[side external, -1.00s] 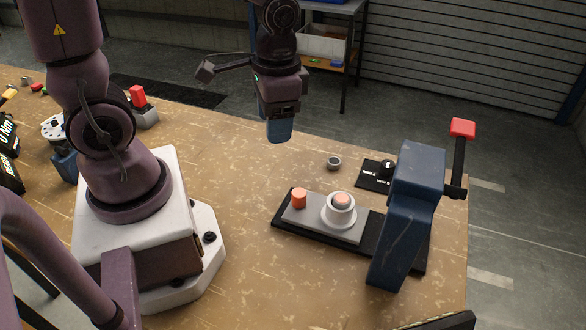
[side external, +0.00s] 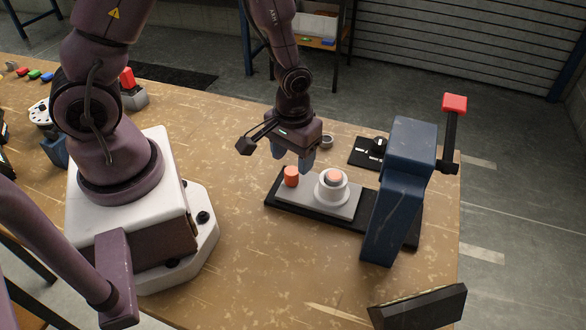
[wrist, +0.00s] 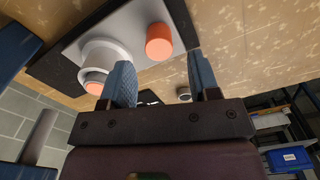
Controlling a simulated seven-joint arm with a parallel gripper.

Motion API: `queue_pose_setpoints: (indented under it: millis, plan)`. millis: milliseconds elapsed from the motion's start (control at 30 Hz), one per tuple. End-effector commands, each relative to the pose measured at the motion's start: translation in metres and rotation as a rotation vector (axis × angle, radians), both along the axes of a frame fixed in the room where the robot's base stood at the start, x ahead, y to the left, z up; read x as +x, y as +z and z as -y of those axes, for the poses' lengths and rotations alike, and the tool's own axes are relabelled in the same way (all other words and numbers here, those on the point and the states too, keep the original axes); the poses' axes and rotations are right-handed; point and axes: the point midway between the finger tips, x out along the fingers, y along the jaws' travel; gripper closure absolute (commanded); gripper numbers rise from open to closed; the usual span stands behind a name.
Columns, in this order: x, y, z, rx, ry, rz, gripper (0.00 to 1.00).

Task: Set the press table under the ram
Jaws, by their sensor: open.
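The press table is a light grey sliding plate (side external: 312,199) on a black base (side external: 342,222). It carries an orange knob (side external: 291,176) at its left end and a white round holder (side external: 331,188) with an orange-pink piece in it. The holder stands left of the blue press (side external: 395,195), not beneath its head; the ram itself is hidden in the side view. My gripper (side external: 292,161) is open and empty, just above and behind the knob. In the wrist view the knob (wrist: 158,40) shows between and beyond the fingertips (wrist: 160,62).
The press has a red-topped lever (side external: 452,135) on its right. A small grey ring (side external: 327,141) and a black panel with a knob (side external: 369,152) lie behind the base. A dark angled panel (side external: 418,306) stands at the front right. The front middle of the table is clear.

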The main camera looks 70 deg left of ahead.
Motion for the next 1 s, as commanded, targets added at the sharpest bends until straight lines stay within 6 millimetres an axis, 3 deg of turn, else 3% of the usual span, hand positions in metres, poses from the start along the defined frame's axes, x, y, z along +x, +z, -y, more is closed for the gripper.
queue_pose_setpoints:
  millis: [100,300,667,900,1000]
  plan:
    - [-0.001,-0.020,0.000,0.000,-0.001,-0.004,0.44]
    - [0.000,-0.038,0.000,0.000,-0.003,0.000,0.44]
    - [0.000,-0.042,0.000,0.000,-0.002,0.001,0.44]
    - [0.000,-0.042,0.000,0.000,-0.002,0.001,0.97]
    - [0.000,-0.042,0.000,0.000,-0.002,0.001,1.00]
